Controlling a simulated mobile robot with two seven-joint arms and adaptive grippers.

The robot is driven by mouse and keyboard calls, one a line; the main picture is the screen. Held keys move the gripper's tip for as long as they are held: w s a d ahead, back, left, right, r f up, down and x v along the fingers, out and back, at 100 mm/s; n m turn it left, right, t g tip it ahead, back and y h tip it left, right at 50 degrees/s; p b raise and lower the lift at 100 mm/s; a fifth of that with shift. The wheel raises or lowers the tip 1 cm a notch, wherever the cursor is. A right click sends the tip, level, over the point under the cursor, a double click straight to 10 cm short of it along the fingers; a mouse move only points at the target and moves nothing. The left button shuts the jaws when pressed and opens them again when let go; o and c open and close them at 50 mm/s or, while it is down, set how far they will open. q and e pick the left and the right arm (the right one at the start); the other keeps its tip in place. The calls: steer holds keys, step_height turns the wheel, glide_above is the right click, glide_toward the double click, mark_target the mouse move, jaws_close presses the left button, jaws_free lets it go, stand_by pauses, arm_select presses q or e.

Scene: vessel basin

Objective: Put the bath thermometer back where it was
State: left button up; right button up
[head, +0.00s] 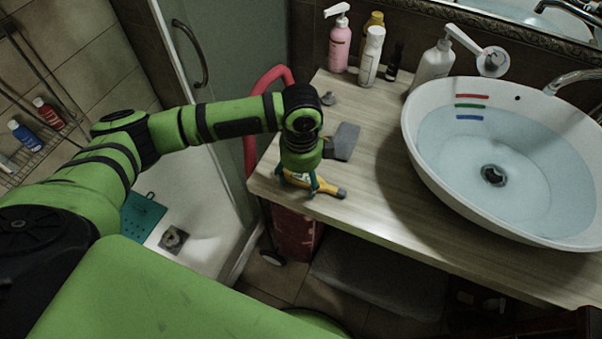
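The bath thermometer, a yellow-orange piece (328,187) with a dark tip at its right end, is at the front left edge of the wooden counter (375,205). My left gripper (299,186) points down over its left part, with teal fingers on either side of the yellow body. The gripper and wrist hide part of it. I cannot tell whether the fingers press on it or whether it touches the counter. The white vessel basin (412,135) stands to the right, holding water, with red, green and blue marks on its inner wall. My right gripper is out of view.
A grey flat block (346,141) lies just behind my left gripper. A pink pump bottle (340,45), a white bottle (371,57) and a white dispenser (433,67) stand at the back. Bare counter lies between gripper and basin. A red curved tube (268,78) rises beside the counter.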

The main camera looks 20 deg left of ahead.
mark_target(301, 180)
arm_select(q)
step_height(301, 180, up, 12)
steer(key=b, duration=0.1)
steer(key=shift+r, duration=0.2)
stand_by(0.4)
